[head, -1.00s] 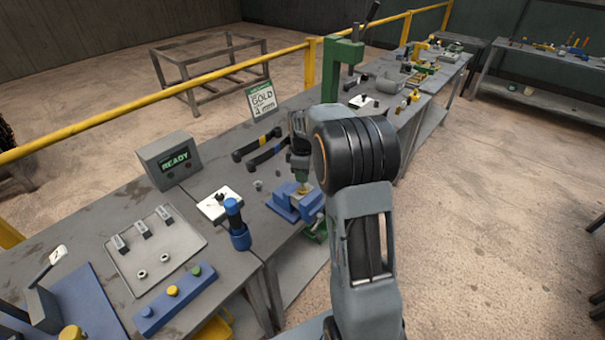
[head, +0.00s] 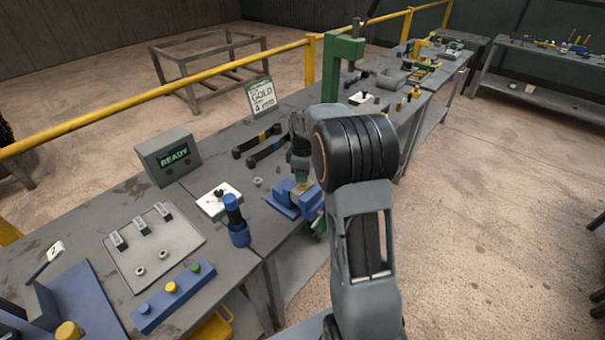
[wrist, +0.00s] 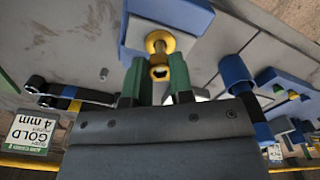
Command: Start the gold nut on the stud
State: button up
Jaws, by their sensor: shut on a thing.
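My gripper (wrist: 158,82) is shut on the gold nut (wrist: 160,72), which shows between the green fingertips in the wrist view. A blue vise (wrist: 178,12) stands just beyond the fingertips, holding a gold fitting (wrist: 160,42) with a round collar. The stud itself is not clearly distinguishable there. In the head view my gripper (head: 300,173) is over the blue vise (head: 284,205), with gold (head: 301,187) showing low at its fingertips. Whether the nut touches the stud cannot be told.
A sign (head: 261,97) reads gold, 4 mm. Two black wrenches (head: 258,143) with coloured bands lie behind the vise. A blue-handled tool (head: 237,220) stands left of it, near a white plate (head: 218,201). A green press (head: 340,65) rises behind.

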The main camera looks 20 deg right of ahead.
jog(key=o, duration=1.3)
jog(key=shift+r, duration=0.15)
jog(key=shift+r+p, duration=2.65)
jog(key=shift+r, duration=0.75)
